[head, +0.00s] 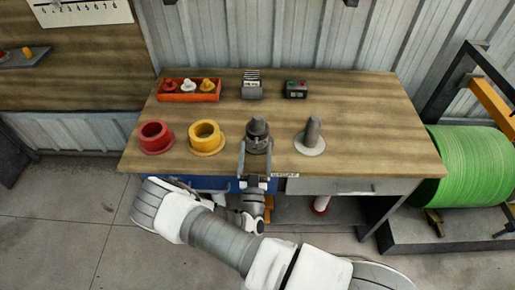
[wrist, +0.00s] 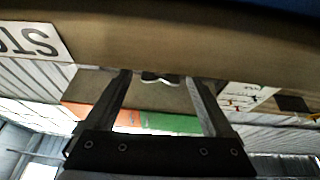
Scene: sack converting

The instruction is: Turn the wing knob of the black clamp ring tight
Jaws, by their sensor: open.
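A dark grey-black round piece (head: 257,130), which looks like the black clamp ring on its stand, is at the front middle of the bench. Its wing knob cannot be made out in the head view. My gripper (head: 256,148) is at the bench's front edge, its fingers open, one to each side of the lower part of the black piece. In the wrist view, my open fingers (wrist: 160,82) point away from the camera. A small dark shape with a pale edge (wrist: 160,77) shows between the fingertips; I cannot tell whether it is the wing knob.
On the wooden bench (head: 350,100), a red ring (head: 155,137) and a yellow ring (head: 206,137) stand left, a grey cone on a white disc (head: 311,140) right. Behind are a red tray (head: 188,97), a grey holder (head: 252,90) and a small box (head: 295,90).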

